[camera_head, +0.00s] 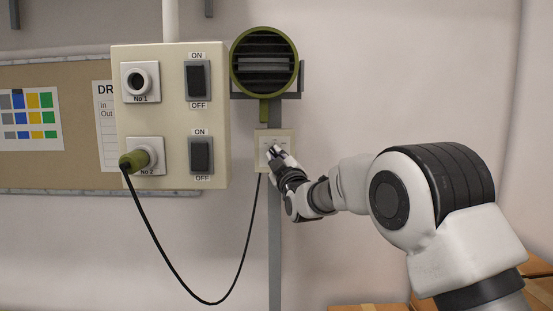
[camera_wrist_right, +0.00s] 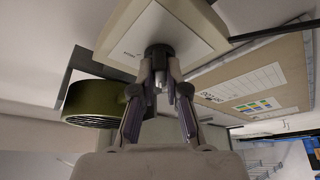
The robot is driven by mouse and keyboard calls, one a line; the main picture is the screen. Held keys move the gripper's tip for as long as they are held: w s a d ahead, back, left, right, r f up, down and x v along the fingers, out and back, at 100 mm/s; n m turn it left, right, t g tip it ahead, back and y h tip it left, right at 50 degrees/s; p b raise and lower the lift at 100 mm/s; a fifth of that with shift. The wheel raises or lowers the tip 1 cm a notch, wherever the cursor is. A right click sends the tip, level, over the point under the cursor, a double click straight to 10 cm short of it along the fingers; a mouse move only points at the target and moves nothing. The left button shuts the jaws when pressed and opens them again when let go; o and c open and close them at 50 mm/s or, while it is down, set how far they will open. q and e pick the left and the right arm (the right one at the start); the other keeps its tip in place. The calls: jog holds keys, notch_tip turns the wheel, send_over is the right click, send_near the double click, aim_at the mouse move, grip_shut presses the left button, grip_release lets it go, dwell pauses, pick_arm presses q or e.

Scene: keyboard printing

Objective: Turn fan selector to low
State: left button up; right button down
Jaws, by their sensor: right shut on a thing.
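The fan selector is a cream wall plate (camera_head: 261,160) with a knob, below the green round fan (camera_head: 264,62). My right gripper (camera_head: 274,152) is at the front of this plate and covers most of the knob. In the right wrist view the gripper (camera_wrist_right: 162,92) is shut on the dark selector knob (camera_wrist_right: 158,53), which stands out from the plate (camera_wrist_right: 172,28). The knob's pointer and the setting marks are too small or hidden to read. The green fan also shows in the right wrist view (camera_wrist_right: 95,99). My left gripper is not in view.
A cream panel (camera_head: 170,115) left of the fan has two sockets and two black switches (camera_head: 198,80). Boxes (camera_head: 540,285) stand at lower right.

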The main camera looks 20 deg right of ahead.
jog(key=m+h+b, duration=0.1)
jog(key=m+b, duration=0.1)
jog(key=m+h+b, duration=0.1)
jog(key=m+b, duration=0.2)
jog(key=shift+t+h, duration=0.4)
jog(key=m+h+b, duration=0.1)
jog(key=m, duration=0.2)
jog(key=shift+a+r+m+h+b, duration=0.1)
jog(key=shift+m+h+b, duration=0.2)
jog(key=shift+m, duration=0.1)
jog(key=shift+r+m+h, duration=0.15)
jog(key=shift+m+h, duration=0.75)
jog(key=shift+m, duration=0.7)
jog(key=c, duration=1.2)
grip_release()
jog(key=shift+w, duration=0.1)
jog(key=shift+w+f, duration=0.1)
jog(key=shift+f, duration=0.15)
